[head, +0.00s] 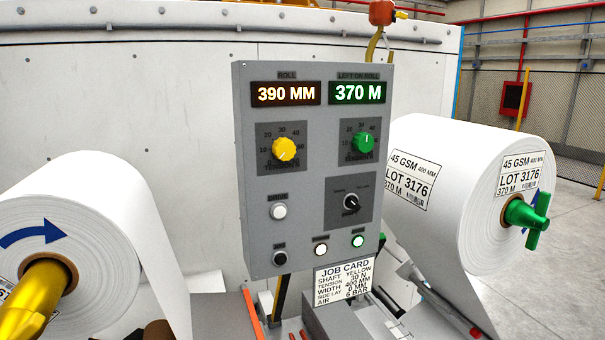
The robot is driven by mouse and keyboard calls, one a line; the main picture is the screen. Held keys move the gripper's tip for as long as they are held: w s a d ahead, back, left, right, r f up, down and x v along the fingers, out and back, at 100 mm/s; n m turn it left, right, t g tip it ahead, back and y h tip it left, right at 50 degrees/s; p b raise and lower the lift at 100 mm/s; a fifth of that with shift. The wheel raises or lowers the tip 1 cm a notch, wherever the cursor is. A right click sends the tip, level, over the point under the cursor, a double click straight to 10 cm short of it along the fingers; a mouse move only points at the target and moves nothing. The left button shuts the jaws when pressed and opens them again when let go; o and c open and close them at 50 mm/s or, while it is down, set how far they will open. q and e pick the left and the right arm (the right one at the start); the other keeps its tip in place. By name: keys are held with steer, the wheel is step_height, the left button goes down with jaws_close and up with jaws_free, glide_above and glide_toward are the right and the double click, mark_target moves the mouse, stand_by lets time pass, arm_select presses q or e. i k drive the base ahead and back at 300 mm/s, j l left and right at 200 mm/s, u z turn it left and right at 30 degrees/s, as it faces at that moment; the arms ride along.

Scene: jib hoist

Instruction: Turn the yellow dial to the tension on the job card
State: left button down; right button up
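The yellow dial (283,149) sits at the left of the grey control panel (308,210), on a dark plate with a scale; 10, 20, 30 and 40 can be made out. Its pointer is too small to read surely. The job card (344,281) below the panel reads shaft yellow, tension 30 N, width 400 mm, side lay 0 mm, air 6 bar. A green dial (363,142) with a similar scale is to the right. Neither of my grippers is in view, and nothing touches the yellow dial.
Displays read 390 MM (286,93) and 370 M (358,92). A black selector knob (351,202) and several buttons sit lower. A paper roll on a yellow shaft (35,300) stands left; another, on a green shaft (527,216), stands right. The space before the panel looks clear.

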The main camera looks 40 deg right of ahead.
mark_target(284, 149)
steer(key=z, duration=1.45)
